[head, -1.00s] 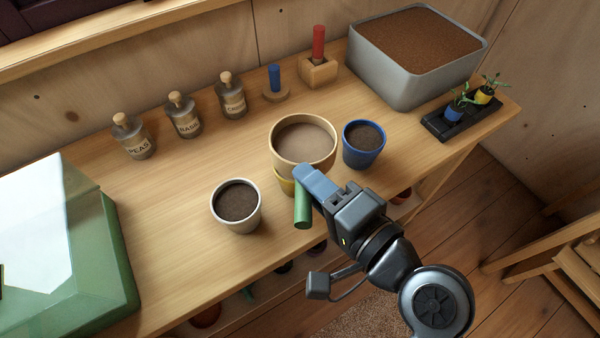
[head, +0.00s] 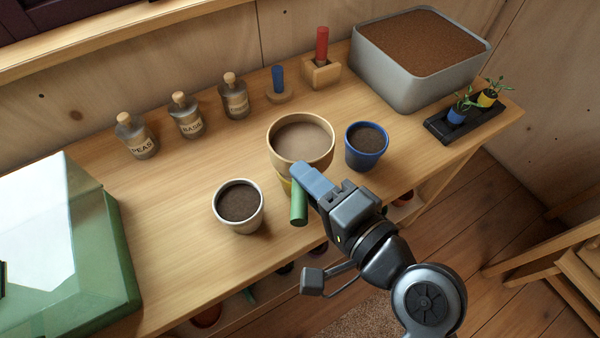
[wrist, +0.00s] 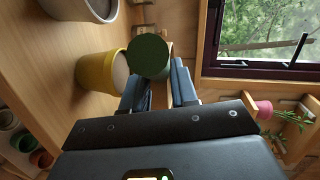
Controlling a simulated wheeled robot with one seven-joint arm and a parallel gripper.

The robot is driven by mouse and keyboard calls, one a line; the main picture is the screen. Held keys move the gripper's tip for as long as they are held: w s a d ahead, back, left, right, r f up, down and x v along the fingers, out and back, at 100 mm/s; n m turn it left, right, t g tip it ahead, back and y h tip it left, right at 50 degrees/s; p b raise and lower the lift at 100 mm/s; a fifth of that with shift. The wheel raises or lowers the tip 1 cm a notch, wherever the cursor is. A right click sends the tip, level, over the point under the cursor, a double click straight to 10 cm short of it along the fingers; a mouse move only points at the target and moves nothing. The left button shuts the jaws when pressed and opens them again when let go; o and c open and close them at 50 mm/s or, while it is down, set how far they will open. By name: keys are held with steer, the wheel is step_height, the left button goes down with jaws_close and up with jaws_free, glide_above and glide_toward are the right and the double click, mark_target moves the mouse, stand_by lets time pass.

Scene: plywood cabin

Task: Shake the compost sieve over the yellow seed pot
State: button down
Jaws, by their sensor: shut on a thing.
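The compost sieve (head: 301,131) is a round wooden hoop with a pale brownish mesh and a green handle (head: 299,205). My gripper (head: 308,181) is shut on the handle and holds the sieve over the yellow seed pot (head: 286,184). In the head view the sieve and gripper hide most of this pot. In the wrist view the yellow pot (wrist: 98,73) stands left of the round green handle end (wrist: 149,56), which sits between my fingers. The hoop is mostly hidden there.
A white pot of soil (head: 238,205) stands left of the sieve and a blue pot (head: 365,147) close on its right. Bottles (head: 187,115) and dibbers (head: 321,66) line the back. A grey compost tub (head: 400,75) and seedling tray (head: 450,126) stand right, a green cold frame (head: 105,265) left.

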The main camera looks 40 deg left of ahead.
steer(key=shift+a, duration=1.3)
steer(key=shift+r, duration=0.1)
steer(key=shift+r, duration=2.95)
steer(key=shift+d, duration=0.15)
